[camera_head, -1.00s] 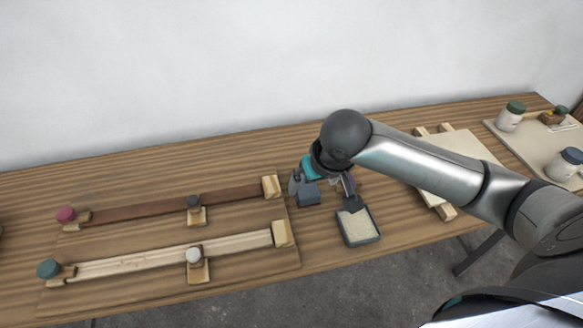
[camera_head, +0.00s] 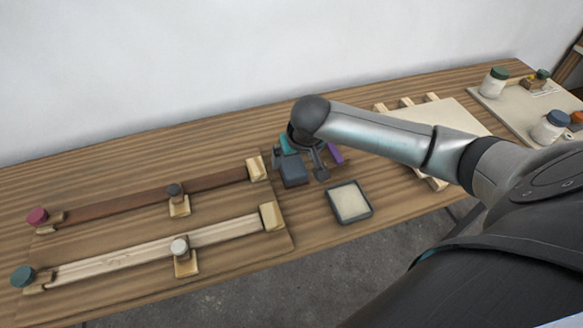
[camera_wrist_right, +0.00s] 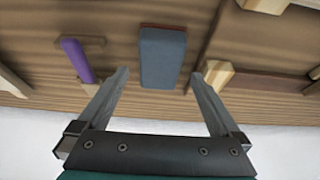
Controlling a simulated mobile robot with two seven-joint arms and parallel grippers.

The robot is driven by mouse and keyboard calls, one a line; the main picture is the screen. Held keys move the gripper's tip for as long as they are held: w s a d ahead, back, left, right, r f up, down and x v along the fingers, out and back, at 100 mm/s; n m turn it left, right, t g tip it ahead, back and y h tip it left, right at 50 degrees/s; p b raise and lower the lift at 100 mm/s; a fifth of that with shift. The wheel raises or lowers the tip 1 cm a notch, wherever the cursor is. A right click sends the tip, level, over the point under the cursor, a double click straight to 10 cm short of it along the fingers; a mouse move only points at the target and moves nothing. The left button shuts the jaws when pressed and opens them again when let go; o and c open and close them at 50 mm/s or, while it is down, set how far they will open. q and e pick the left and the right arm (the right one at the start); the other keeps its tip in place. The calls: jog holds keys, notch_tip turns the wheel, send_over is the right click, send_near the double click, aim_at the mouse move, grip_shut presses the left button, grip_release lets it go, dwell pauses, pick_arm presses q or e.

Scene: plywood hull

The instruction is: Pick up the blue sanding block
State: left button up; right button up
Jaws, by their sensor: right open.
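The blue sanding block (camera_head: 293,170) is a dark blue-grey block on the wooden bench, right of the two clamped strips. In the right wrist view the block (camera_wrist_right: 162,57) lies between the lines of my two fingers, with space on both sides. My right gripper (camera_head: 299,171) is open and empty, its fingers either side of the block in the head view. The right wrist view also shows the open fingertips (camera_wrist_right: 160,73). I cannot tell how far above the bench they are. My left gripper is not in view.
A purple piece (camera_head: 335,154) lies right of the block. A shallow dark-rimmed tray (camera_head: 368,208) with pale filling is nearer the front edge. Two wood strips (camera_head: 140,202) sit in stops at left. A pale panel (camera_head: 455,120) and jars (camera_head: 494,82) are at right.

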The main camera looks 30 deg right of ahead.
aim_at(292, 164)
jog(key=b+x, duration=0.1)
jog(key=x, duration=0.2)
jog(key=shift+w+f, duration=0.15)
jog(key=shift+f, duration=0.2)
jog(key=shift+w+f, duration=0.2)
jog(key=shift+f, duration=0.3)
jog(key=shift+c, duration=0.2)
jog(key=shift+c, duration=0.8)
jog(key=c, duration=1.2)
jog(key=shift+d, duration=0.1)
jog(key=shift+c, duration=0.2)
notch_tip(292, 164, up, 20)
jog(key=p, duration=0.4)
jog(key=shift+r, duration=0.1)
